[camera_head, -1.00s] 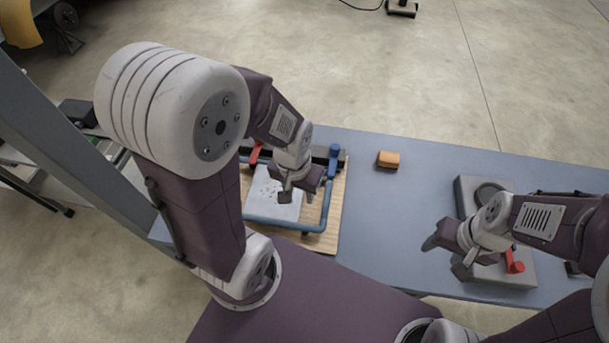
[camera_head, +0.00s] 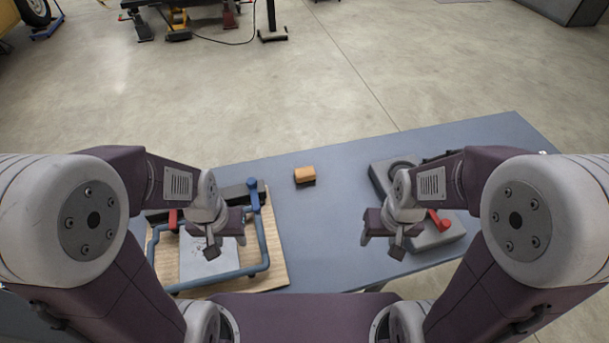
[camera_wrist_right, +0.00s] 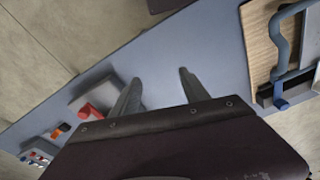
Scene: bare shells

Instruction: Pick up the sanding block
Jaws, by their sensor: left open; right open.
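My left gripper (camera_head: 226,247) is open and empty above the board and blue frame, left of and nearer than the block. My right gripper (camera_head: 381,243) is open and empty over the table, right of and nearer than the block. In the right wrist view the two fingers (camera_wrist_right: 158,92) stand apart with bare table between them. I cannot make out the block there.
A wooden board (camera_head: 277,266) with a blue tubular frame (camera_head: 262,240) and red and blue handles lies at the left. A grey fixture with a red lever (camera_head: 439,220) stands at the right. The middle of the blue-grey table (camera_head: 318,235) is clear.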

